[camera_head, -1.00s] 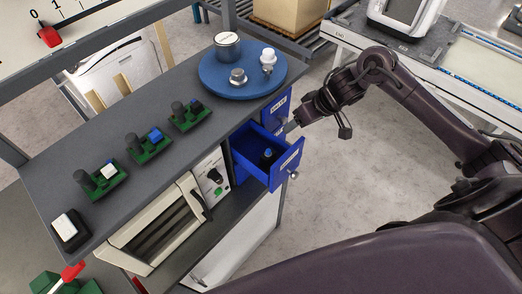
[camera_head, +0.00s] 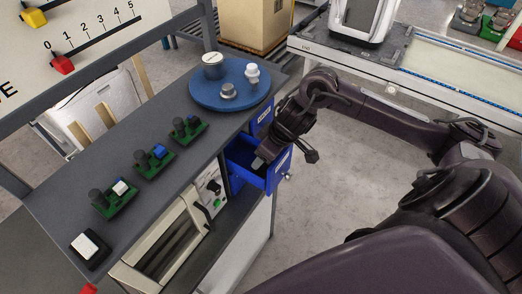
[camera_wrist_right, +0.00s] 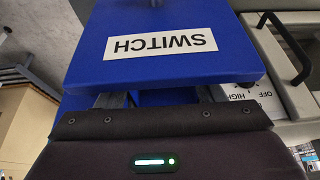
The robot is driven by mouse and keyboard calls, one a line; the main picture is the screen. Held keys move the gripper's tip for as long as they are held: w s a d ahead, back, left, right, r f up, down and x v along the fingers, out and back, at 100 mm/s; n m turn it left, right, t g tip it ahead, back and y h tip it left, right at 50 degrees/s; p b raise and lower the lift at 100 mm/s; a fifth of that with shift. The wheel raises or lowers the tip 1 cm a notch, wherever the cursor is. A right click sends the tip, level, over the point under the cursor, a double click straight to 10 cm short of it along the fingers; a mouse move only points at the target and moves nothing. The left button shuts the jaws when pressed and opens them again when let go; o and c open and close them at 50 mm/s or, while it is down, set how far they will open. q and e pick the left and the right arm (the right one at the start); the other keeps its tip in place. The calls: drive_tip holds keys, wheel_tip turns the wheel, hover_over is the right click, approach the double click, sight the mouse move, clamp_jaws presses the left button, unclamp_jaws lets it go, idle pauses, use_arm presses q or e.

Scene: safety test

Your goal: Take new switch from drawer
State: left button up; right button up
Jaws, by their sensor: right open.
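The blue drawer (camera_head: 278,178) stands open at the right side of the grey workbench. In the right wrist view its blue front (camera_wrist_right: 165,72) fills the upper middle and bears an upside-down SWITCH label (camera_wrist_right: 160,43). My right gripper (camera_head: 259,163) points down into the drawer, and its fingertips are inside or at its opening. In the right wrist view the gripper's two fingers (camera_wrist_right: 158,98) are wide apart, and their tips are hidden behind the drawer front. The switch in the drawer is hidden by my gripper and the drawer walls. My left gripper is out of view.
Several green boards with switches, one being the middle board (camera_head: 154,161), line the bench top. A round blue tray (camera_head: 205,98) holds small parts near the drawer. A panel with a knob (camera_head: 212,187) sits left of the drawer. Open floor (camera_head: 345,190) lies to the right.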

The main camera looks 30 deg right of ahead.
drive_tip(key=shift+x, duration=1.1)
drive_tip(key=shift+w+a+f, duration=0.15)
drive_tip(key=shift+a+f, duration=0.1)
drive_tip(key=shift+a, duration=0.05)
drive_tip(key=shift+f, duration=0.1)
drive_tip(key=c, duration=1)
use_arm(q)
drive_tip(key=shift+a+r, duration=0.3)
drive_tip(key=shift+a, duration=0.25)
use_arm(e)
drive_tip(key=shift+c, duration=0.4)
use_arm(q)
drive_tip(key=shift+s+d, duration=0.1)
use_arm(e)
drive_tip(key=shift+w+d, duration=0.1)
